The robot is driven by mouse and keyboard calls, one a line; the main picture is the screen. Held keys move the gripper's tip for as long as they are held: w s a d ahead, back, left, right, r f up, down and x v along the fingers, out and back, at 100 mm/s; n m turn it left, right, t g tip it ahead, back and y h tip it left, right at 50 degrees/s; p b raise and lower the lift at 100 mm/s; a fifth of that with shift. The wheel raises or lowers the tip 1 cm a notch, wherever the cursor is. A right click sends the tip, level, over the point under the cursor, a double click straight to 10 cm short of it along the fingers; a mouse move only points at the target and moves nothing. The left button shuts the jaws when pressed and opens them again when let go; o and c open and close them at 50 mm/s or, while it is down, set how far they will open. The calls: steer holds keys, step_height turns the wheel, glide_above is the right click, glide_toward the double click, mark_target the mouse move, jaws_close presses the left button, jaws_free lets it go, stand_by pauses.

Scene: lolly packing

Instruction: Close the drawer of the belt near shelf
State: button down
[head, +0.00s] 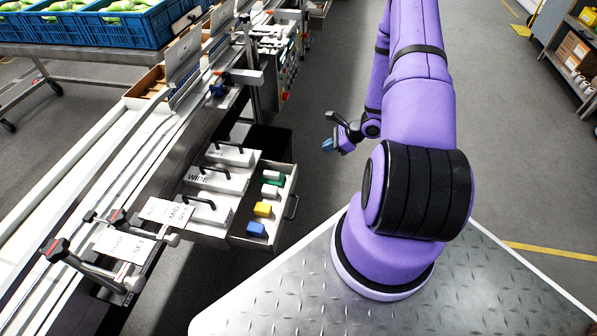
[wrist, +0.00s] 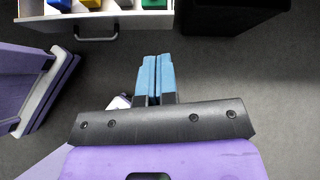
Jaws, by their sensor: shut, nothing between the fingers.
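The drawer (head: 290,181) under the belt is pulled out toward my base. It holds coloured blocks, and a dark handle (head: 293,208) is on its front. In the wrist view, the drawer front (wrist: 113,22) shows at the top with its handle (wrist: 97,36). The belt (head: 112,168) runs along the left of the head view. My gripper (head: 330,145) is shut and empty, to the right of the drawer and apart from it. In the wrist view, its blue fingertips (wrist: 153,80) are together, below and right of the drawer handle.
White labelled boxes with black handles (head: 232,153) sit beside the blocks. Blue crates (head: 112,22) of green goods stand on a table at the upper left. A shelf (head: 577,50) is at the far upper right. Grey floor is free around my gripper.

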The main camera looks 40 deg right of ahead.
mark_target(296, 172)
step_height(296, 172, down, 6)
steer(key=s+m, duration=0.2)
steer(key=s, duration=0.1)
steer(key=shift+h, duration=0.3)
steer(key=x, duration=0.4)
steer(key=w+r+x, duration=0.1)
steer(key=x, duration=0.3)
steer(key=a+x, duration=0.1)
steer(key=x, duration=0.3)
steer(key=shift+w+r, duration=0.3)
steer(key=shift+r, duration=0.1)
steer(key=shift+w+a, duration=0.35)
steer(key=shift+w, duration=0.15)
steer(key=shift+a, duration=0.1)
steer(key=w+a, duration=0.2)
steer(key=w, duration=0.1)
steer(key=w+a, duration=0.5)
steer(key=w, duration=0.1)
steer(key=shift+w+a, duration=0.25)
steer(key=shift+w, duration=0.15)
steer(key=shift+s, duration=0.1)
